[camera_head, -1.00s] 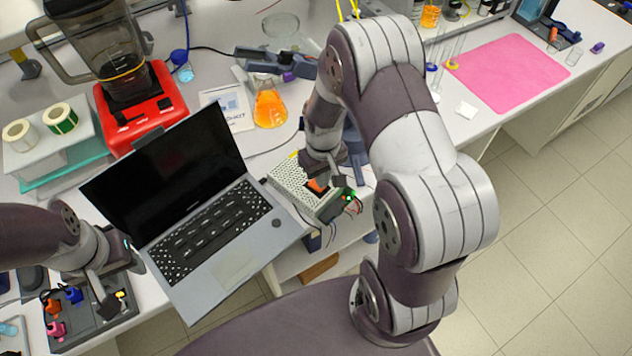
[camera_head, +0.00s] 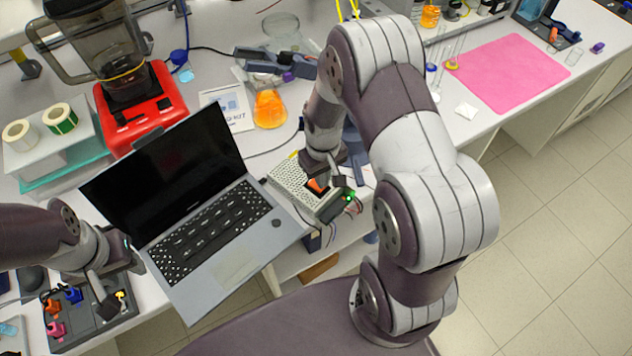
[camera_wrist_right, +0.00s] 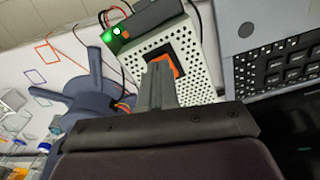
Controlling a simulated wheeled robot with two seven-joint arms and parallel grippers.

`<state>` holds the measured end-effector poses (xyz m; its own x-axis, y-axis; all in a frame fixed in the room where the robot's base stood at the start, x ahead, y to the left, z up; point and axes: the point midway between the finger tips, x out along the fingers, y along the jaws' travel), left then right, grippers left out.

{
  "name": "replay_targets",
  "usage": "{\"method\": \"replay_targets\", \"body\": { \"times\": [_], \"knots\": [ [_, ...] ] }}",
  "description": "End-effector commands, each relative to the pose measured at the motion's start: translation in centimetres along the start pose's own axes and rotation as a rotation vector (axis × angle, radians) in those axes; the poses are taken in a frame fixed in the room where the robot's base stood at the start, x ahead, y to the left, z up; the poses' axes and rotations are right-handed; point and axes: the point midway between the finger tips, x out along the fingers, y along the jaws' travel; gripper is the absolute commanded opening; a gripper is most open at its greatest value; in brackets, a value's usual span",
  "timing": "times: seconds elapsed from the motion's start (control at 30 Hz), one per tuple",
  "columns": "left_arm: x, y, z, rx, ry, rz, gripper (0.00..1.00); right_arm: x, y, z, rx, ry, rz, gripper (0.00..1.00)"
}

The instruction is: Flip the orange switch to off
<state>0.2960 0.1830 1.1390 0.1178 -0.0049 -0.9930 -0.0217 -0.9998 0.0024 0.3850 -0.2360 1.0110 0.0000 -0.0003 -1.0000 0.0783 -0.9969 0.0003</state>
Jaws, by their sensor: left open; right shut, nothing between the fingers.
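The orange switch (camera_head: 317,185) sits on a perforated metal power supply box (camera_head: 288,181) beside the laptop. In the right wrist view the orange switch (camera_wrist_right: 176,62) shows at the far end of my right gripper, in a dark frame on the box (camera_wrist_right: 199,72). My right gripper (camera_head: 338,180) is shut and empty, its tips at or just over the switch; I cannot tell whether they touch it. The fingers (camera_wrist_right: 158,75) hide part of the switch. A green light (camera_wrist_right: 117,32) glows at the box's end. My left gripper (camera_head: 122,287) is open over the dark panel at lower left.
An open laptop (camera_head: 215,240) lies left of the box, close to it. A dark panel with coloured connectors (camera_head: 90,318) is at lower left. An orange-filled flask (camera_head: 270,107) stands behind. A pink mat (camera_head: 508,72) lies at right.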

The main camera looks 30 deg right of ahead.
Motion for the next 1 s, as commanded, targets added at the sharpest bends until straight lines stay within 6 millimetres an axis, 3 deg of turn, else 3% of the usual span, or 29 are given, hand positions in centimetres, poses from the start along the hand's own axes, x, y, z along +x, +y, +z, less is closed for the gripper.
{"method": "replay_targets", "body": {
  "times": [1.0],
  "knots": [
    [0.7,0.0,0.1,0.000,0.000,0.000,0.43,1.0,0.0,0.0,0.000,0.000,0.000,0.00]
  ]
}}
